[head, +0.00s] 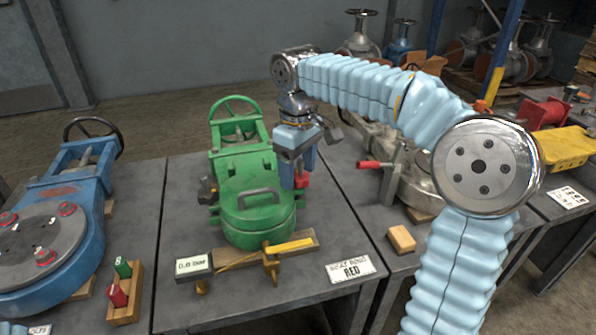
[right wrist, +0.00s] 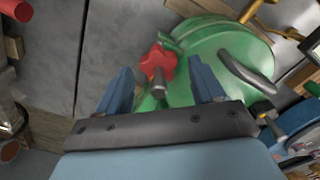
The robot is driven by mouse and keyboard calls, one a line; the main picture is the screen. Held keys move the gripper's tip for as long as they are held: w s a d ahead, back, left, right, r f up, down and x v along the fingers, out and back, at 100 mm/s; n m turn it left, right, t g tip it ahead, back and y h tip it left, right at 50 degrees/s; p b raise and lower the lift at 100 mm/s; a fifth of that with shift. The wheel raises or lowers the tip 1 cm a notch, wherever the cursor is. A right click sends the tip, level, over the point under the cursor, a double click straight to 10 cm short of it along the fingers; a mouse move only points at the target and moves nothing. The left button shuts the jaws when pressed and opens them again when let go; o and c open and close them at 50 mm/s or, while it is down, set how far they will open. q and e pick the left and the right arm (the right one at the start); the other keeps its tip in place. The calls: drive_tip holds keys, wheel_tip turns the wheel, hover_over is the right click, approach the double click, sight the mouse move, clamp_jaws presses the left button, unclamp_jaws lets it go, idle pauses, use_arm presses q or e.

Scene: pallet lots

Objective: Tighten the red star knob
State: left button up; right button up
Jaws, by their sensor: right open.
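The red star knob (right wrist: 166,62) shows in the right wrist view on a metal threaded stud at the edge of the green valve (right wrist: 225,55). In the head view a small red part of it (head: 302,181) shows beside the green valve (head: 258,215), mostly hidden by my gripper. My right gripper (head: 293,178) is over the valve's right side, pointing down. In the right wrist view its two blue fingers (right wrist: 160,88) are apart, one on each side of the stud and knob, with gaps visible; I see no contact. My left gripper is not in view.
A blue valve (head: 75,210) stands left. A red-handled clamp (head: 375,165) and wooden block (head: 401,239) are right.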

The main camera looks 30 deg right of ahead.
drive_tip(key=shift+f, duration=0.1)
drive_tip(key=c, duration=1.1)
drive_tip(key=shift+o, duration=0.2)
drive_tip(key=shift+m+p, duration=0.75)
drive_tip(key=shift+m, duration=0.55)
drive_tip(key=shift+d+m+p, duration=0.15)
drive_tip(key=shift+m+p, duration=0.4)
drive_tip(key=shift+m, duration=1.15)
drive_tip(key=o, duration=1.1)
drive_tip(key=shift+c, duration=0.2)
